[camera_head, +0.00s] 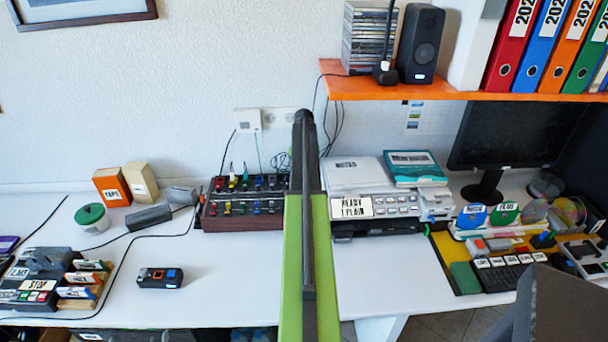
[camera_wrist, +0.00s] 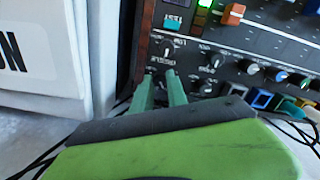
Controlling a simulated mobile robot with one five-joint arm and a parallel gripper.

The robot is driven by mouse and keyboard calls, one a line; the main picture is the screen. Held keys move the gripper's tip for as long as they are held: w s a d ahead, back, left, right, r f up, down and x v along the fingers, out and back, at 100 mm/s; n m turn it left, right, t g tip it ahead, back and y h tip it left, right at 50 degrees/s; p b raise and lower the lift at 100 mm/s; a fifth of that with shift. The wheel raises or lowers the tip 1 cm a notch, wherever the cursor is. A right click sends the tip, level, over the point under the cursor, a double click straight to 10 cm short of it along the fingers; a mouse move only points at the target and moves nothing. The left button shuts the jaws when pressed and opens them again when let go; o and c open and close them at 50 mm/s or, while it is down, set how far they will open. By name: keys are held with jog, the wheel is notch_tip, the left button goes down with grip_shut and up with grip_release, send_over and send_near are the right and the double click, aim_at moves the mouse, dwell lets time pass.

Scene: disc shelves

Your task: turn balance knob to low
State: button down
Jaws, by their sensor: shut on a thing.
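In the wrist view my gripper (camera_wrist: 160,75) has its two green fingers at the left end of a dark control panel (camera_wrist: 255,60). They are closed about a small dark knob, mostly hidden between the tips, which I take to be the balance knob. Its small lettering is too blurred to read surely. Another black knob with a pale pointer (camera_wrist: 167,47) sits just above the tips, and a further one (camera_wrist: 216,61) to the right. In the head view the panel belongs to a wood-sided console (camera_head: 232,207) on the desk; my arm hides its right end and my gripper.
A printer (camera_head: 350,180) stands right of the console. A small black device (camera_head: 160,277) lies on the front left desk, with clear desk around it. Orange shelf (camera_head: 450,92) hangs above right. In the wrist view, cables run below the panel and a white box (camera_wrist: 60,50) stands left.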

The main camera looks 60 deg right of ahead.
jog(key=shift+s, duration=0.15)
jog(key=c, duration=1.3)
grip_release()
notch_tip(320, 180, up, 8)
jog(key=p, duration=0.8)
jog(key=shift+r, duration=0.1)
jog(key=shift+d, duration=0.1)
